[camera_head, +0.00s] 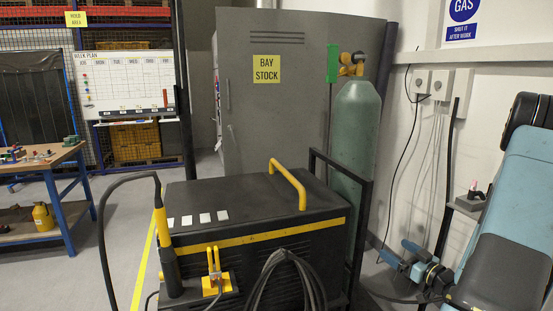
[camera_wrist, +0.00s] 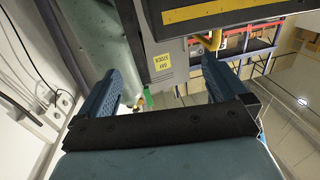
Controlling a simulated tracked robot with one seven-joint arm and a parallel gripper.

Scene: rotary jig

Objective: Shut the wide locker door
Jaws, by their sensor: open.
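The wide grey locker door (camera_head: 262,125) stands beyond the black machine in the head view. It has a vent at the top, a yellow BAY STOCK sign (camera_head: 267,69) and a handle (camera_head: 228,95) near its left edge. A narrow gap with small items shows beside that edge, but how far the door stands open is hard to tell. In the wrist view, the sign (camera_wrist: 163,62) appears upside down on the grey door, well beyond my gripper (camera_wrist: 162,66). My gripper is open, its blue fingers apart with nothing between them. The door's lower part is hidden.
A black machine with a yellow handle (camera_head: 289,182) blocks the near middle. A green gas cylinder (camera_head: 356,125) stands in front of the door's right side. A workbench (camera_head: 45,160) is at left. Grey floor (camera_head: 125,205) is clear between bench and machine.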

